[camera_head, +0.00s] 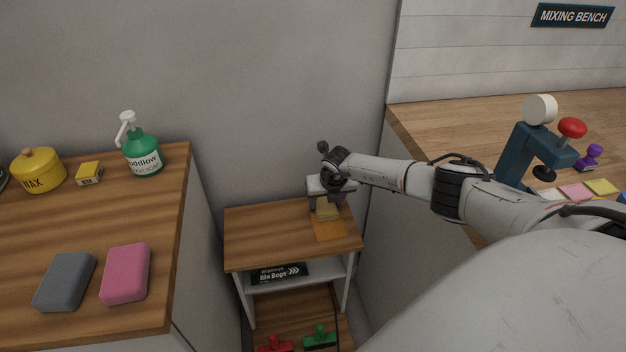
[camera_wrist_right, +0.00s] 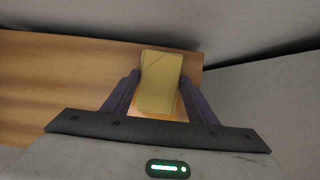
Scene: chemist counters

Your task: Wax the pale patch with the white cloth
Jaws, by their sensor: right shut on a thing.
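My right gripper (camera_head: 326,204) is over the back right part of a small wooden-topped side table (camera_head: 265,230). Its fingers are shut on a pale yellow, folded cloth-like pad (camera_head: 327,212), which also shows between the fingers in the wrist view (camera_wrist_right: 160,80). No plainly white cloth shows. Under and in front of the pad is a rectangular patch (camera_head: 329,231), light orange against the brown wood; the pad and fingers hide part of it. The pad looks low at the patch, but I cannot tell if it touches. My left gripper is not in view.
The left counter holds a yellow wax pot (camera_head: 38,171), a small yellow box (camera_head: 89,173), a green soap bottle (camera_head: 143,155), a grey sponge (camera_head: 65,282) and a pink sponge (camera_head: 126,274). Bin bags (camera_head: 278,273) lie on the table's shelf. A wall stands close behind.

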